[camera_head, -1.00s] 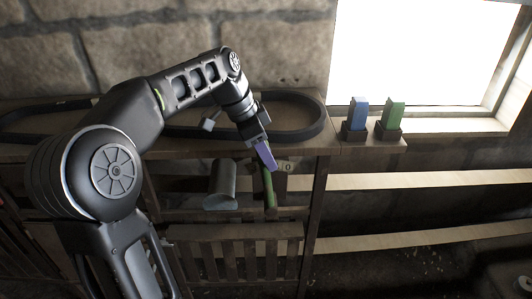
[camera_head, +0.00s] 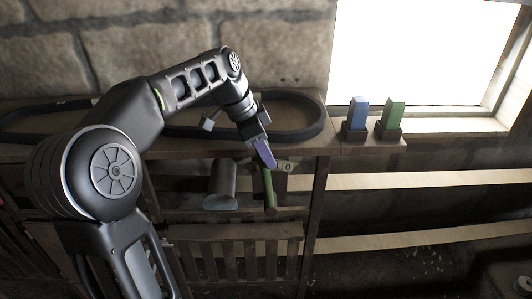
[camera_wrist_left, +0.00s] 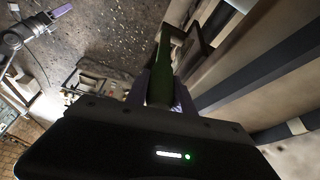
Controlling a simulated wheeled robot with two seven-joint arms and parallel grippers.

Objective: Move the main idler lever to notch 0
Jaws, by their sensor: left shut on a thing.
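The green idler lever (camera_head: 269,190) hangs down at the front of the wooden bench, beside a small plate marked 0 (camera_head: 287,167). My left gripper (camera_head: 266,155), with purple fingers, is shut on the upper part of the lever. In the left wrist view the green lever (camera_wrist_left: 161,72) stands between the purple fingers of my left gripper (camera_wrist_left: 165,88). The notches are too small to make out. A purple-fingered gripper, my right one (camera_wrist_left: 62,11), shows at the top left of the left wrist view, away from the lever; its jaw opening is unclear.
A black belt (camera_head: 310,128) lies on the bench top behind my left arm. A blue block (camera_head: 358,113) and a green block (camera_head: 395,116) stand in dark holders at right. A grey cylinder (camera_head: 221,186) sits left of the lever. Wooden rails run to the right.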

